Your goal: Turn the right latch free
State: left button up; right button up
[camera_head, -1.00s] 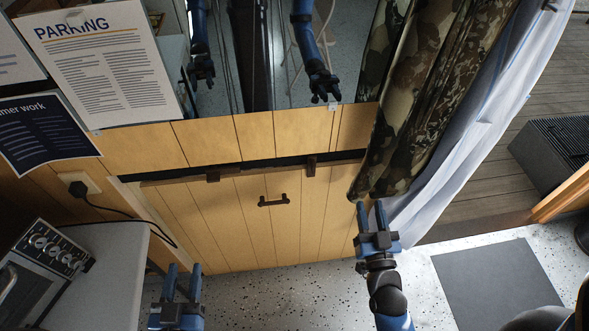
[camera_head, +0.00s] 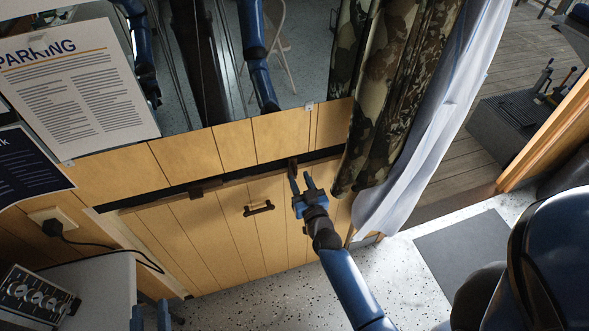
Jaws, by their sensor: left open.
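The right latch (camera_head: 293,165) is a small dark block at the top edge of the wooden hatch panel (camera_head: 226,232), below the mirror. My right gripper (camera_head: 300,178) is right at this latch, its fingers apart. The left finger partly overlaps the latch's lower end, and I cannot tell whether they touch. The latch's exact turn is hard to see. The left latch (camera_head: 206,188) sits further left along the same edge. A dark handle (camera_head: 259,208) is on the panel between them. My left gripper (camera_head: 150,319) is open at the bottom edge, mostly cut off, away from the panel.
A camouflage curtain (camera_head: 386,95) and a white curtain (camera_head: 430,130) hang just right of the panel. A grey mat (camera_head: 478,258) lies on the floor.

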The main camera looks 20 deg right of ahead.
aim_at(296, 172)
jog(key=shift+w, duration=2.55)
jog(key=shift+a, duration=0.1)
grip_shut()
